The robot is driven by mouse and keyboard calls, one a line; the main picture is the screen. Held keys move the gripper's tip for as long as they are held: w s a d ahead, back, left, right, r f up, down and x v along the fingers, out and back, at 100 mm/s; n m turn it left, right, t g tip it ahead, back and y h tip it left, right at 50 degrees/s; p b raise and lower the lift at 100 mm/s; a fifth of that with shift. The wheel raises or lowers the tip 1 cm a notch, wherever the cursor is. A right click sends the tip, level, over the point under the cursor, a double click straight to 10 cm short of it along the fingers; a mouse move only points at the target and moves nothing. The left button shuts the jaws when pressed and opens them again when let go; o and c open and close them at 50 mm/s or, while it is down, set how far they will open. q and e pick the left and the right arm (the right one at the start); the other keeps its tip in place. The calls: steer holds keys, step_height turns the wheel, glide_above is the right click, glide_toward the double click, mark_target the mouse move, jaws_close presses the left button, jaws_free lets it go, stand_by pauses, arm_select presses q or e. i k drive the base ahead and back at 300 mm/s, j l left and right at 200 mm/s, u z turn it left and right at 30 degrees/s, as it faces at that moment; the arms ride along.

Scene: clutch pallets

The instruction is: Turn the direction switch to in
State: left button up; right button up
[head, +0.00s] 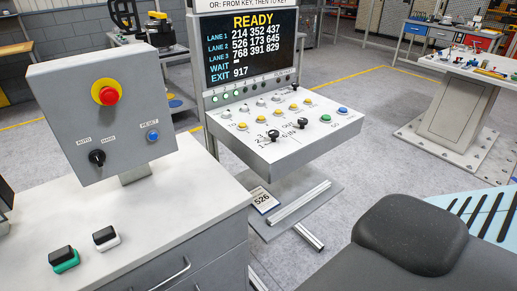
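A grey sloped control console (285,150) stands at the centre of the head view, below a dark READY display (252,48). A black knob (302,122) sits on its face, with the lettering IN just beside it and another small label close by. This looks like the direction switch; which way it points is too small to tell. A second black knob (274,134) stands to its left, with small numbers around it. Neither of my grippers is in view.
Several coloured buttons, including a green one (325,118) and a blue one (342,110), surround the knobs. A grey box with a red emergency button (109,95) stands on the left cabinet (150,220). A dark grey rounded form (410,235) fills the lower right.

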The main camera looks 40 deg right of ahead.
mark_target(302, 121)
steer(key=z, duration=1.55)
steer(key=i+l+u, duration=0.1)
steer(key=l, duration=0.3)
steer(key=i+l, duration=0.25)
steer(key=l, duration=0.15)
steer(key=i+l+u, duration=0.15)
steer(key=l, duration=0.2)
steer(key=i+l+u, duration=0.1)
steer(key=l, duration=0.35)
steer(key=i+l, duration=0.2)
steer(key=l, duration=0.2)
steer(key=i+l+u, duration=0.15)
steer(key=l, duration=0.3)
